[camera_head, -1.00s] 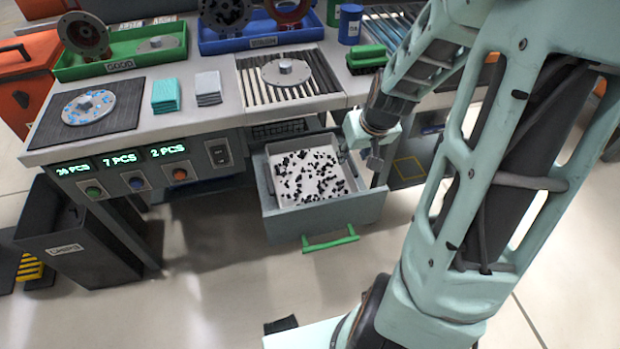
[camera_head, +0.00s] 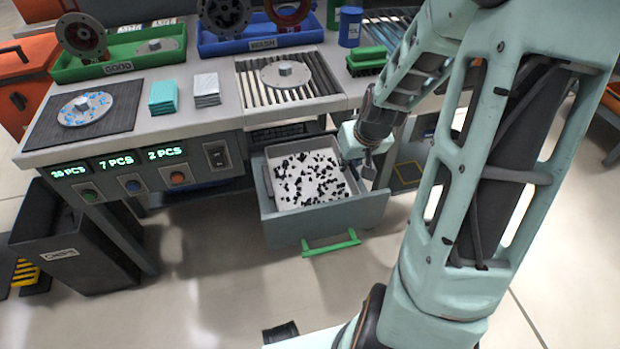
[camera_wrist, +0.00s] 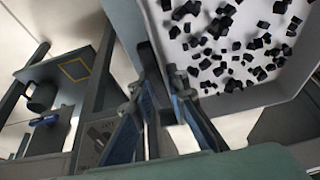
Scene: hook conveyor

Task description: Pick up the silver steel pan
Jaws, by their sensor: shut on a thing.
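The silver steel pan (camera_head: 338,196) is a pale, shallow square tray with many small black bits on its floor. It sits level inside the open grey drawer (camera_head: 290,227) in the head view. In the wrist view the pan (camera_wrist: 245,100) fills the upper right. My gripper (camera_head: 358,163) is at the pan's right edge, pointing down by the drawer's right wall. In the wrist view my gripper (camera_wrist: 160,82) has its fingers close around the pan's side wall. The exact contact at the fingertips is partly hidden.
The workbench (camera_head: 220,110) stands above and behind the drawer. A green drawer handle (camera_head: 331,244) sticks out in front. A black bin (camera_head: 75,240) stands on the floor at left. A slatted rack with a metal disc (camera_head: 287,74) is on the bench. Floor in front is clear.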

